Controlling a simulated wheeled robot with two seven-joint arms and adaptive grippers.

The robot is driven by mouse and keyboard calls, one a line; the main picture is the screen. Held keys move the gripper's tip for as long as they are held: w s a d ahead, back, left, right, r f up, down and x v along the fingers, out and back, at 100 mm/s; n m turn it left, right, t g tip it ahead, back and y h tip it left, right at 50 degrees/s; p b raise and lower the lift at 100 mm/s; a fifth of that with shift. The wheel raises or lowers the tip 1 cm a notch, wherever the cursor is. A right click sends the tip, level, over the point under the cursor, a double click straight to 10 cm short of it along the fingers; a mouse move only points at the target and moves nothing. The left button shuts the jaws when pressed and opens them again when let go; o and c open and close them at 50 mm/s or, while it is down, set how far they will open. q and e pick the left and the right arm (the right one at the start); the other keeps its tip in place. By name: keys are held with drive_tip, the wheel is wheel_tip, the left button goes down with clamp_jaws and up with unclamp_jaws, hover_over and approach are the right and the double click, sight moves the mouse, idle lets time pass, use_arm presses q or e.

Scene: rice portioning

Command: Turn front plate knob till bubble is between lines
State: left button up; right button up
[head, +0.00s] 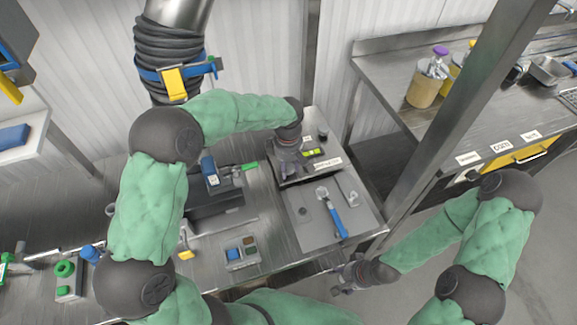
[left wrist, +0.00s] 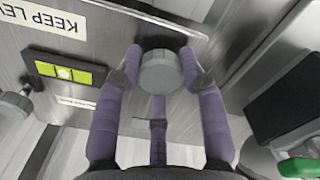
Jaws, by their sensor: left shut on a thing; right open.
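The metal plate (left wrist: 120,30) carries a level vial (left wrist: 63,72), yellow-green, with a pale bubble that appears to sit near its middle, between two dark marks. The vial also shows in the head view (head: 315,153). A round grey knob (left wrist: 160,73) is at the plate's edge. My left gripper (left wrist: 160,62) is shut on this knob, one finger on each side and the third below. In the head view my left gripper (head: 288,170) hides the knob. A second grey knob (left wrist: 12,106) is at the left. My right gripper (head: 344,277) is open and empty, beside the bench's front edge.
A blue-handled tool (head: 336,221) lies on a grey panel right of centre. A dark device with a blue part (head: 210,172) and a small tray (head: 242,252) stand to the left. A steel post (head: 440,130) rises between this bench and the jar-bearing counter (head: 385,80).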

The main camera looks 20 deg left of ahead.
sight(287, 166)
use_arm(q)
drive_tip(key=shift+w+a+r, duration=0.15)
drive_tip(key=o, duration=1.1)
drive_tip(key=shift+o, duration=0.2)
wheel_tip(287, 166, up, 12)
idle(0.4)
